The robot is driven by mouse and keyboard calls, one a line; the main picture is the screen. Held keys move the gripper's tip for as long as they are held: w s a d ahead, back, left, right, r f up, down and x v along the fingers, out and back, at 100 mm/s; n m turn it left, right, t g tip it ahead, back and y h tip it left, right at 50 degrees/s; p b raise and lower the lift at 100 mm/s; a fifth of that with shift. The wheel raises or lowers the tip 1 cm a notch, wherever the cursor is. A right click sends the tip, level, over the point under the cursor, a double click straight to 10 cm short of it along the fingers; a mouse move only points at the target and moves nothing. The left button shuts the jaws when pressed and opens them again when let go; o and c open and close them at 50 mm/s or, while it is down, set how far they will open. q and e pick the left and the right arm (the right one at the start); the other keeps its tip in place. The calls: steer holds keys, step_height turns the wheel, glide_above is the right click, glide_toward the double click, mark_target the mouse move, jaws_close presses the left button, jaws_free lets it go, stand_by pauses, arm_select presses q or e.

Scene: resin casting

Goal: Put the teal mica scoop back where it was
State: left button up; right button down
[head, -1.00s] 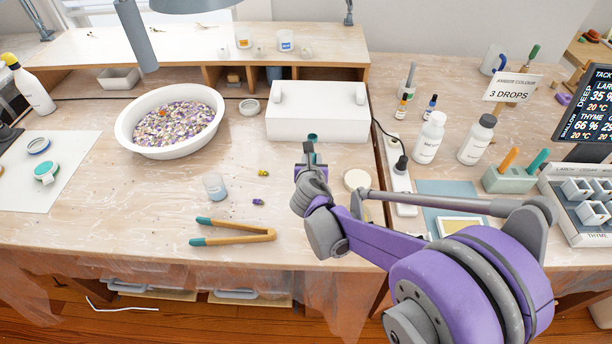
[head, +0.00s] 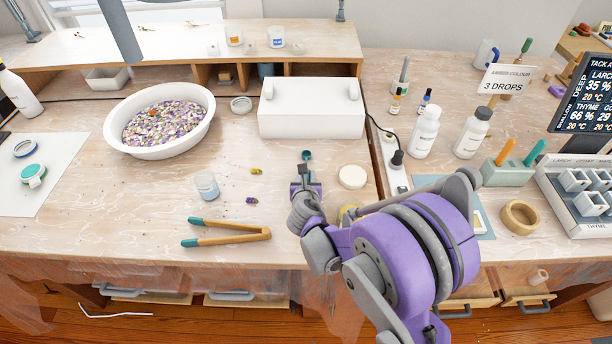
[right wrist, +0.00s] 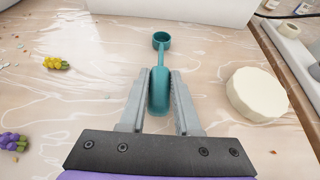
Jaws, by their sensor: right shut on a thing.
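The teal mica scoop (head: 306,156) shows in the head view just in front of the white box. My right gripper (head: 306,186) is shut on its thick handle. In the right wrist view the scoop (right wrist: 160,90) lies between the two grey fingers (right wrist: 160,100), with its small round cup pointing away from me. The scoop is over the bench; I cannot tell whether it touches the surface. A holder (head: 508,174) at the right carries one orange-handled and one teal-handled tool. My left gripper is not in view.
The white box (head: 310,117) stands behind the scoop. A cream disc (head: 352,176) lies to its right, and yellow (head: 256,171) and purple (head: 252,200) flower bits to its left. Wooden tongs (head: 228,233), a small jar (head: 207,185) and a wooden ring (head: 519,217) are nearby.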

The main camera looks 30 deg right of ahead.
steer(key=c, duration=0.6)
jaws_free()
